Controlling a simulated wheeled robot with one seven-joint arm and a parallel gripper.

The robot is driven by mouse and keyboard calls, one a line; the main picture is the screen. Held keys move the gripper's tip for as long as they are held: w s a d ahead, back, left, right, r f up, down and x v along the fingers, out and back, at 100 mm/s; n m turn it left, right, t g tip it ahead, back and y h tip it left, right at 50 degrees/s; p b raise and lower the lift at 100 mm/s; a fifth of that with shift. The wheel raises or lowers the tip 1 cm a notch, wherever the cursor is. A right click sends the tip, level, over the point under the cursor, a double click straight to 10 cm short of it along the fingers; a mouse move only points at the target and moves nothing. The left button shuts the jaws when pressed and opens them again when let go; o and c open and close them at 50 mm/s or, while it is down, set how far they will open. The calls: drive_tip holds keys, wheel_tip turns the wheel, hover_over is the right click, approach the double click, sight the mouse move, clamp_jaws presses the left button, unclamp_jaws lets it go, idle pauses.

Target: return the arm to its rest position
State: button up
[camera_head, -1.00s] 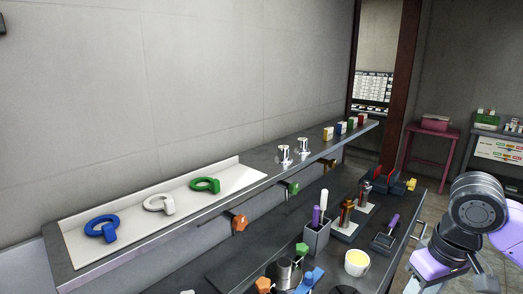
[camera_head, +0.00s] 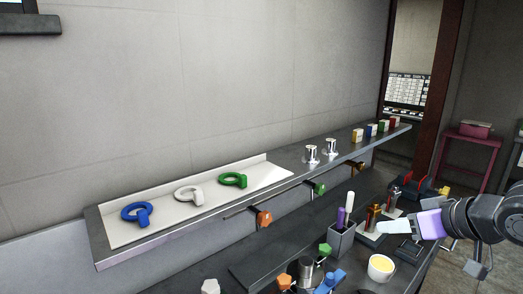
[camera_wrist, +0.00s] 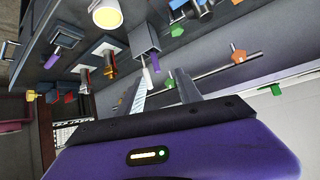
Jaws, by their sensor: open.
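My arm (camera_head: 485,222) reaches in from the right edge of the head view, dark and silver with purple parts. My gripper (camera_head: 390,227) points left over the right part of the dark bench (camera_head: 215,270). In the wrist view my gripper (camera_wrist: 163,92) shows two fingers spread apart with nothing between them. A grey holder (camera_head: 341,240) with a purple-handled and a white-handled tool stands left of the gripper. A cup with yellow contents (camera_head: 381,267) stands below it in the picture.
Floor shows at the right, with a pink table (camera_head: 470,150) behind.

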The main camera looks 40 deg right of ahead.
drive_tip(key=w+a+r+m+t+h, duration=0.2)
drive_tip(key=w+a+r+t, duration=0.15)
drive_tip(key=r+t, duration=0.35)
drive_tip(key=w+a+r+m+t+h, duration=0.15)
drive_tip(key=w+r+t, duration=0.25)
drive_tip(key=r, duration=0.6)
drive_tip(key=s+a+f+m+g+h, duration=0.25)
drive_tip(key=s+a+f, duration=0.35)
drive_tip(key=f, duration=0.4)
drive_tip(key=s+a+f+m+g+h, duration=0.1)
drive_tip(key=s+a+f+h, duration=0.2)
drive_tip(key=a+f, duration=0.55)
drive_tip(key=s+a+f+n+g+y, duration=0.2)
drive_tip(key=s+a+f+n+y, duration=0.9)
drive_tip(key=s, duration=0.7)
drive_tip(key=a+f, duration=0.3)
drive_tip(key=f, duration=0.1)
drive_tip(key=shift+f+g+y, duration=0.3)
drive_tip(key=shift+f+g, duration=0.05)
